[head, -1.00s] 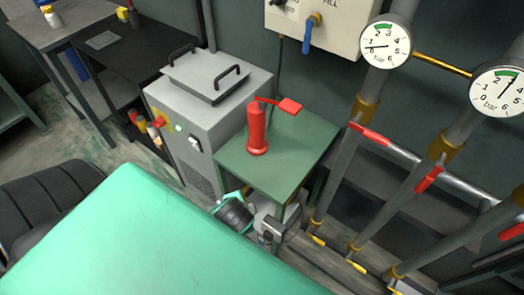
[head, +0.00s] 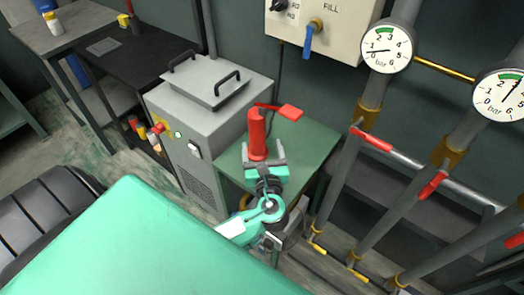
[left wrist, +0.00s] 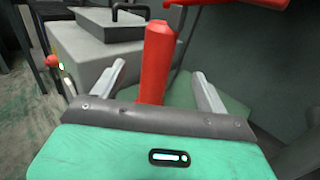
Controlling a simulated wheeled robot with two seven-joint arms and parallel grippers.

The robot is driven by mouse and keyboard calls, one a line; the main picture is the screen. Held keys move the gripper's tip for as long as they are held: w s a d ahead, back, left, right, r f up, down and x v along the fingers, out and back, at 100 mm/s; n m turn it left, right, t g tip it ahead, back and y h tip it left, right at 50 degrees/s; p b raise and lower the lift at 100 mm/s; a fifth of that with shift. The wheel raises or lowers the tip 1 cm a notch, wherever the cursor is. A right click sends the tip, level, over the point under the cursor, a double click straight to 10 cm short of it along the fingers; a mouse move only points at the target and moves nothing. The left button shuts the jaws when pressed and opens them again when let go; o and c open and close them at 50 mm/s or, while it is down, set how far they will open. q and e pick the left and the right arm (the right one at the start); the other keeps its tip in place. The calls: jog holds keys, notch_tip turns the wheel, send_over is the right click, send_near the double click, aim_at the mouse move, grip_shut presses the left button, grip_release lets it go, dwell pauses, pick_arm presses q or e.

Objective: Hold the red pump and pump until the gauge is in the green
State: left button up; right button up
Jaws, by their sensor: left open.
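The red pump (head: 257,135) stands upright on a green stand, its red handle (head: 290,112) reaching out to the right at the top. My left gripper (head: 264,154) is open at the pump's lower body, one finger on each side. In the left wrist view the pump body (left wrist: 155,60) rises between the two spread fingers; I cannot tell whether either touches it. The left gauge (head: 387,46) has its needle pointing left near 1, below the green band at its top. The right gauge (head: 503,92) has its needle pointing upper right. My right gripper is not in view.
A grey machine (head: 207,110) with black handles stands left of the green stand (head: 313,142). Pipes with red levers (head: 371,139) run along the right. A wall box (head: 330,22) with a blue valve lever hangs behind. A dark bench (head: 130,62) is at the back left.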

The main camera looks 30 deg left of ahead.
aim_at(256, 117)
pick_arm(q)
jog(key=x, duration=1.3)
jog(key=shift+s+p, duration=0.1)
jog(key=shift+p, duration=0.25)
jog(key=shift+a, duration=0.15)
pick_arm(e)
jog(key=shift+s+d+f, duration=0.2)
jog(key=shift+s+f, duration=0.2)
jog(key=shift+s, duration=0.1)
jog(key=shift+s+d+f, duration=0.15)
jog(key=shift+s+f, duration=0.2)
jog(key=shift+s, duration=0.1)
pick_arm(q)
jog(key=c, duration=1.6)
jog(key=shift+c, duration=0.2)
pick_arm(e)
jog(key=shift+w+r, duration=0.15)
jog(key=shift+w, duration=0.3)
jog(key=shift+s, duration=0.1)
